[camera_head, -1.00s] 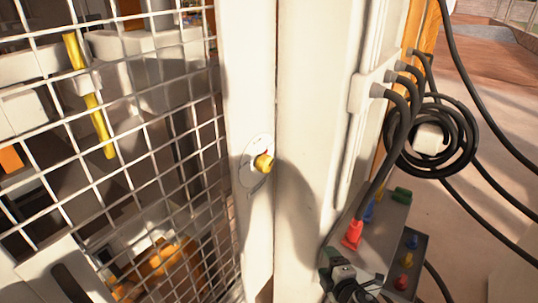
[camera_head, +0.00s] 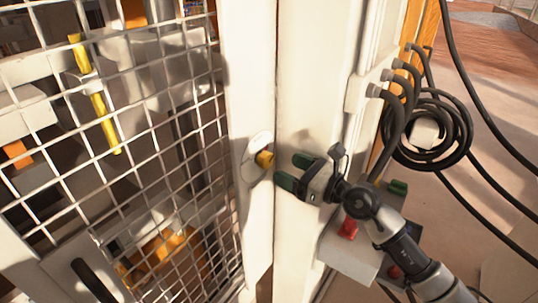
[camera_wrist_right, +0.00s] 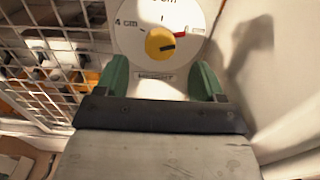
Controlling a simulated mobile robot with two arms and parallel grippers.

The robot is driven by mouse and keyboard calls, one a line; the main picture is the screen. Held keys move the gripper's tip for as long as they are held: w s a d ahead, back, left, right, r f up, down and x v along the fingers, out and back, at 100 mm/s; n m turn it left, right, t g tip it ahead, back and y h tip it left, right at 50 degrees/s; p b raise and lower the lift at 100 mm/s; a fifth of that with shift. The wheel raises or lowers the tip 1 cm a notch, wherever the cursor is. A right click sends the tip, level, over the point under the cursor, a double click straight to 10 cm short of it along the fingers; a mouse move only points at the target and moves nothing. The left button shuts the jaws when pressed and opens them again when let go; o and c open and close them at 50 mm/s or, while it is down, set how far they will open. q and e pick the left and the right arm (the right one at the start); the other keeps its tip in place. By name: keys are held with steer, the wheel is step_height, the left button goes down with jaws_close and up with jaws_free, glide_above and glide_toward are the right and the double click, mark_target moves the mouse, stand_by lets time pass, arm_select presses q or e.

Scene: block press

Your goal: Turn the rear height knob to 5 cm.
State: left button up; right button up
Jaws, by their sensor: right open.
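The height knob (camera_head: 265,159) is small and yellow, on a round white dial plate (camera_head: 254,167) fixed to the white post beside the mesh door. In the right wrist view the knob (camera_wrist_right: 159,43) has a dark pointer mark toward the right. The dial (camera_wrist_right: 132,45) reads "4 cm" at its left and "HEIGHT" below; its top label is cut off. A red mark shows at its right. My right gripper (camera_head: 293,171) is open and empty, its green fingers pointing at the knob from the right, apart from it. My left gripper is out of view.
A wire mesh door (camera_head: 170,150) with a black handle (camera_head: 94,281) stands to the left. Black hoses (camera_head: 404,95) and a coiled hose (camera_head: 466,130) hang at the right. A grey box (camera_head: 350,255) with coloured parts is below my right arm.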

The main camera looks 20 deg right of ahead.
mark_target(269, 160)
steer(key=p+x, duration=0.1)
steer(key=x, duration=0.4)
steer(key=shift+x, duration=0.8)
steer(key=shift+c, duration=0.2)
steer(key=c, duration=0.9)
steer(key=shift+o, duration=0.2)
steer(key=shift+f, duration=0.1)
